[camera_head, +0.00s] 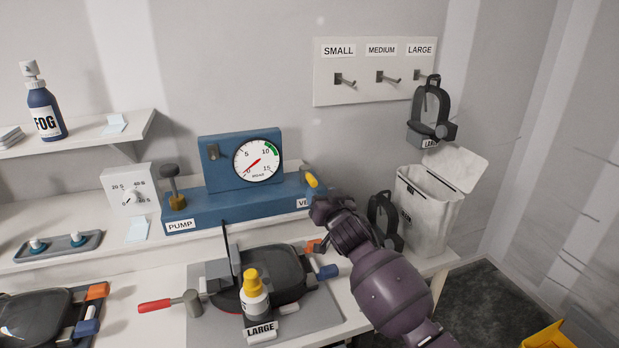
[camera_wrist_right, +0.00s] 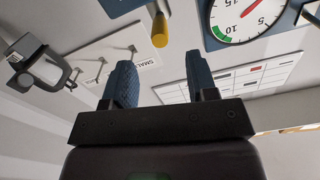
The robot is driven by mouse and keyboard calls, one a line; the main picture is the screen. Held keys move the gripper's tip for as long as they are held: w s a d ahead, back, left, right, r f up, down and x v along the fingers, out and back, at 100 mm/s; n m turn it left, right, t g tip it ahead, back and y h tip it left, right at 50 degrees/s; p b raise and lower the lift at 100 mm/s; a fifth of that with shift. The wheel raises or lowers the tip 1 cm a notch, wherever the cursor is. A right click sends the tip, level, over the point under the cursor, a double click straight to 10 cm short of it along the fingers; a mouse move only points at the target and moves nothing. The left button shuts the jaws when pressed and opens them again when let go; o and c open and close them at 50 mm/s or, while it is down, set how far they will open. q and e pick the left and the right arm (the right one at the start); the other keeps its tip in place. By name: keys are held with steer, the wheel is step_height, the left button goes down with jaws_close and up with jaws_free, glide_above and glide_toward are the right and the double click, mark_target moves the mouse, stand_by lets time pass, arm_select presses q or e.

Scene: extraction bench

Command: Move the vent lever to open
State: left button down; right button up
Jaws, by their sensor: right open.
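The vent lever (camera_head: 312,180) has a yellow grip and stands tilted at the right end of the blue pump base (camera_head: 240,206). Its label beside it is partly hidden, showing only "VE". The yellow grip also shows in the right wrist view (camera_wrist_right: 159,30), beyond the gap between my fingers. My right gripper (camera_head: 320,206) is just below and in front of the lever in the head view, and its fingers are partly hidden by my wrist. In the right wrist view (camera_wrist_right: 160,78) its two fingers are spread with nothing between them. My left gripper is not in view.
A pressure gauge (camera_head: 257,160) stands on the base, left of the lever; a pump handle (camera_head: 171,180) is farther left. A white bin (camera_head: 425,212) and a dark mask (camera_head: 384,215) are right of my wrist. A yellow-capped bottle (camera_head: 254,295) stands in front.

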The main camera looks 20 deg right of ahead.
mark_target(311, 179)
steer(key=w, duration=0.9)
steer(key=shift+w+a+f+b, duration=0.1)
steer(key=shift+w+a+b, duration=0.05)
steer(key=shift+b, duration=0.15)
jaws_close()
